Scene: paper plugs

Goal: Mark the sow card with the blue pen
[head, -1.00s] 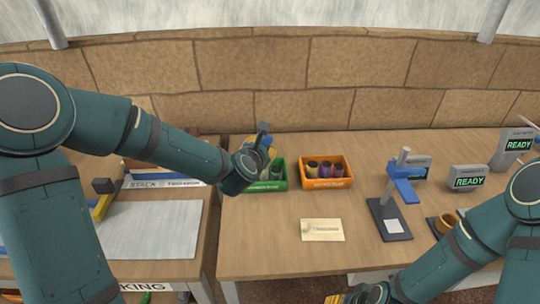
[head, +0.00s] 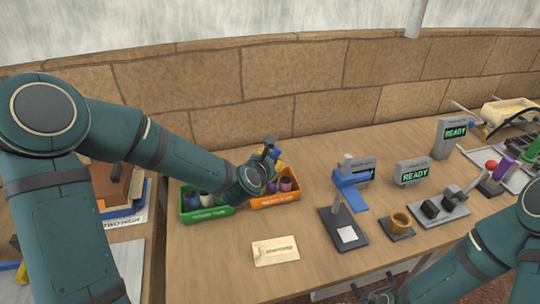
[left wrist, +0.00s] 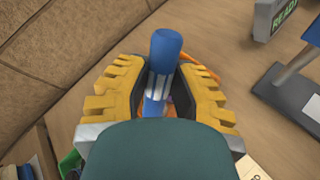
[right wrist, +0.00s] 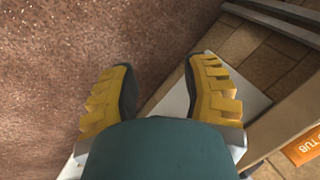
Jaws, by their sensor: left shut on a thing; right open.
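The blue pen (left wrist: 160,75) is a blue cylinder with a pale band, held between the yellow fingers of my left gripper (left wrist: 155,88). In the head view my left gripper (head: 275,160) is above the orange tub (head: 276,200), and its own wrist hides most of the grip. A cream card (head: 276,250), apparently the sow card, lies flat on the table in front of the tubs; its print is too small to read surely. A corner of it shows in the left wrist view (left wrist: 250,170). My right gripper (right wrist: 160,95) is open and empty, low at the table's front edge.
A green tub (head: 207,209) with dark items stands left of the orange tub. A blue-armed stand (head: 350,185), a brown cup (head: 401,221) and grey units with READY screens (head: 414,172) stand to the right. The table around the card is clear.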

